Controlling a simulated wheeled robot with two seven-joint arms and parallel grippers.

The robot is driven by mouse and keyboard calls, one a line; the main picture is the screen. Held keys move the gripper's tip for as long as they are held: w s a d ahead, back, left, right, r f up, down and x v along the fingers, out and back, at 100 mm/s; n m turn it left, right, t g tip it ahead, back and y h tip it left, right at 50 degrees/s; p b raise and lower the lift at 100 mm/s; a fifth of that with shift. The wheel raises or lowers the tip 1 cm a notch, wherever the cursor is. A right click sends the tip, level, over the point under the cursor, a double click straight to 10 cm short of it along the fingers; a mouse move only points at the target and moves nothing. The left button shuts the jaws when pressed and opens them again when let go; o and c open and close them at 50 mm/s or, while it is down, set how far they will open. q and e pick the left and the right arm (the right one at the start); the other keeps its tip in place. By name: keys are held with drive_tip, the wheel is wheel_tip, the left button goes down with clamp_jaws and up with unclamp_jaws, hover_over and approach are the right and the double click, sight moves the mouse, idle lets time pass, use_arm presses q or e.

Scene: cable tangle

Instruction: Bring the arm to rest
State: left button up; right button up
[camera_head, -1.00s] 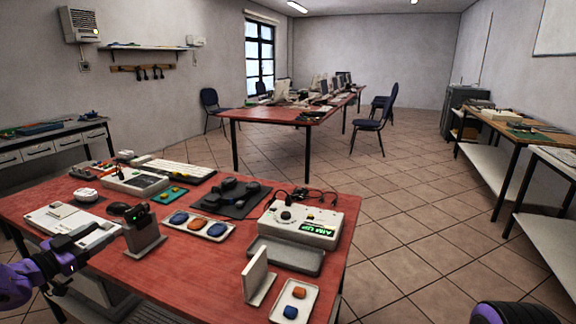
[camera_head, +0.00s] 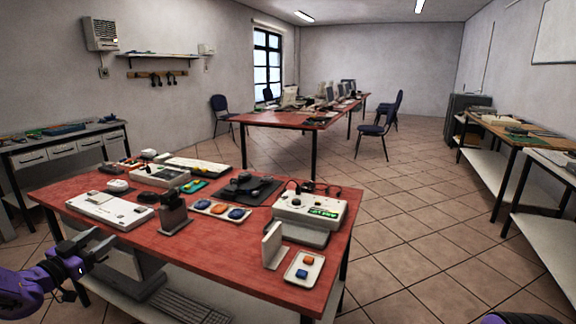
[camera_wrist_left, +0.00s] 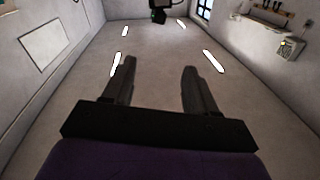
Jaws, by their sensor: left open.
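My left gripper (camera_head: 98,252) is at the lower left in the head view, in front of the red table's (camera_head: 60,194) left front edge and apart from it. In the left wrist view the two dark fingers (camera_wrist_left: 157,88) are spread apart with nothing between them. Behind them show the ceiling, its lights and the walls. A bit of a dark and purple part of mine (camera_head: 520,318) shows at the bottom right of the head view. My right gripper does not show.
The red table holds a white device with a green display (camera_head: 310,212), a tray with blue and orange pieces (camera_head: 304,283), an upright white plate (camera_head: 272,246) and a dark stand (camera_head: 174,214). A keyboard (camera_head: 185,305) lies below. Tiled floor (camera_head: 420,220) is clear at right.

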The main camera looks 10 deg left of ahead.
use_arm(q)
drive_tip(key=s+d+f+n+g+y+p, duration=0.1)
drive_tip(key=s+d+f+n+g+y, duration=0.25)
drive_tip(key=d+f+n, duration=0.55)
drive_tip(key=s+d+f+n+g+y, duration=0.25)
drive_tip(key=s+d+f, duration=0.2)
drive_tip(key=f, duration=0.75)
drive_tip(key=s+d+f+g, duration=0.3)
drive_tip(key=s+d+f, duration=0.1)
drive_tip(key=s, duration=0.5)
drive_tip(key=s+d+f+g, duration=0.3)
drive_tip(key=s+d+f, duration=0.2)
drive_tip(key=s, duration=0.5)
drive_tip(key=s+d+f+g+p, duration=0.1)
drive_tip(key=s+d+f+g, duration=0.2)
drive_tip(key=s, duration=0.6)
drive_tip(key=shift+s+d+f+m, duration=0.2)
drive_tip(key=shift+d+f+m, duration=0.15)
drive_tip(key=shift+d+f, duration=0.5)
